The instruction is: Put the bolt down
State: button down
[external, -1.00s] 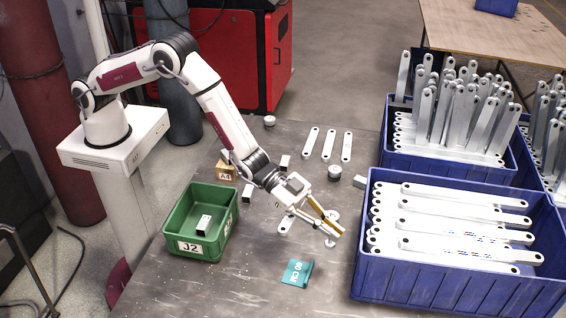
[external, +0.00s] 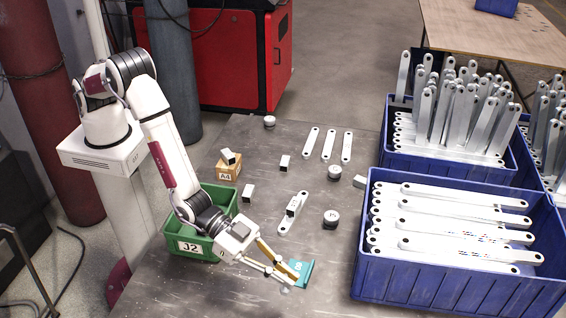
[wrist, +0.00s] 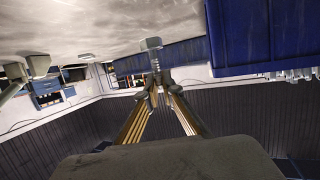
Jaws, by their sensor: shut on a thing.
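My gripper (external: 288,279) is low over the front of the grey table, beside the teal sign (external: 306,268), which it partly covers. In the wrist view my gripper (wrist: 158,90) has its fingertips close together on the bolt. The bolt (wrist: 153,44) is grey, with a wide head pointing away from the fingers. In the external view the bolt (external: 285,290) is a small grey shape at the fingertips. I cannot tell whether it touches the table.
A green bin (external: 190,248) labelled J2 stands left, partly behind my arm. A blue crate (external: 440,293) of flat brackets stands right. A bracket (external: 285,227) with a small block (external: 293,206) on it and a round part (external: 331,218) lie behind. Table between sign and crate is clear.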

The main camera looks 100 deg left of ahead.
jog(key=shift+w+a+f+n+y, duration=0.1)
jog(key=shift+w+a+n+y, duration=0.1)
jog(key=shift+a, duration=0.4)
jog(key=shift+w+a+f+n+y, duration=0.1)
jog(key=shift+a+y, duration=0.1)
jog(key=shift+a, duration=0.35)
notch_tip(320, 180, down, 6)
jog(key=shift+f, duration=0.15)
jog(key=shift+f, duration=1.85)
jog(key=shift+s+f, duration=0.1)
jog(key=shift+f, duration=0.05)
jog(key=c, duration=2.2)
grip_release()
jog(key=shift+r, duration=0.2)
